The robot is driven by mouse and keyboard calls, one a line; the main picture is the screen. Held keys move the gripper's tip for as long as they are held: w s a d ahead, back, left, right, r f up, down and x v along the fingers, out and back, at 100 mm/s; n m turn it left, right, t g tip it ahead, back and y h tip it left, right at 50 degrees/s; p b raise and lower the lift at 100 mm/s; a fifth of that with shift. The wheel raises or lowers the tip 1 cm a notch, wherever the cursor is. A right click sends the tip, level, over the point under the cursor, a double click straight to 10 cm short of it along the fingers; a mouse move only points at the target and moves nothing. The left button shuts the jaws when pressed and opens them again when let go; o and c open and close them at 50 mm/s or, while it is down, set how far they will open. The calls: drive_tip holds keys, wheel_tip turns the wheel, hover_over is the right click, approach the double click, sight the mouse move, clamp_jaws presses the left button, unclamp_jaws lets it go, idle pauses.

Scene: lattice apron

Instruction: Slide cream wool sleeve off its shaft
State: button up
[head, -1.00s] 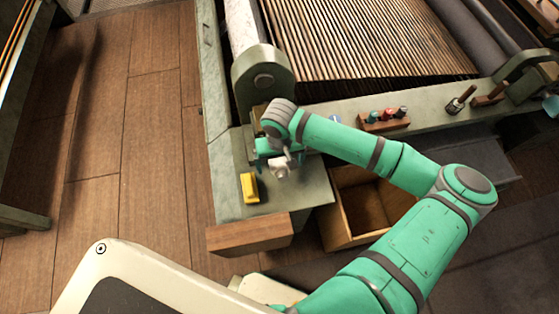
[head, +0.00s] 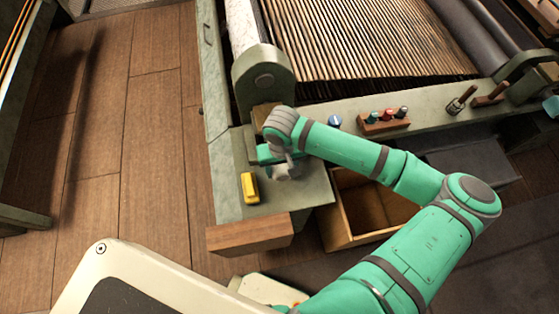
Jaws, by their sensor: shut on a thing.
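My gripper (head: 277,158) is over the corner of the green apron, pointing down, with the wrist partly covering it. It is shut on a small pale piece (head: 283,172), which looks like the cream wool sleeve. The piece is small and partly hidden by the jaws. I cannot make out the shaft under or inside it, nor whether the two are apart.
A yellow block (head: 250,187) lies left of my gripper. A brown block (head: 263,112) stands behind the wrist. An open wooden box (head: 335,228) sits below right.

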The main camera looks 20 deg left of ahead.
drive_tip(key=shift+s+d, duration=0.55)
drive_tip(key=shift+s, duration=0.15)
drive_tip(key=shift+s+d, duration=0.25)
drive_tip(key=shift+s, duration=0.3)
drive_tip(key=s+d, duration=0.4)
drive_tip(key=s, duration=0.1)
drive_tip(key=shift+s, duration=0.4)
idle(0.9)
idle(0.4)
drive_tip(key=shift+s+d+r, duration=0.55)
drive_tip(key=shift+s+r, duration=0.2)
drive_tip(key=shift+s, duration=0.1)
drive_tip(key=shift+s+d+r, duration=0.55)
drive_tip(key=shift+s+r, duration=0.2)
drive_tip(key=shift+s, duration=0.05)
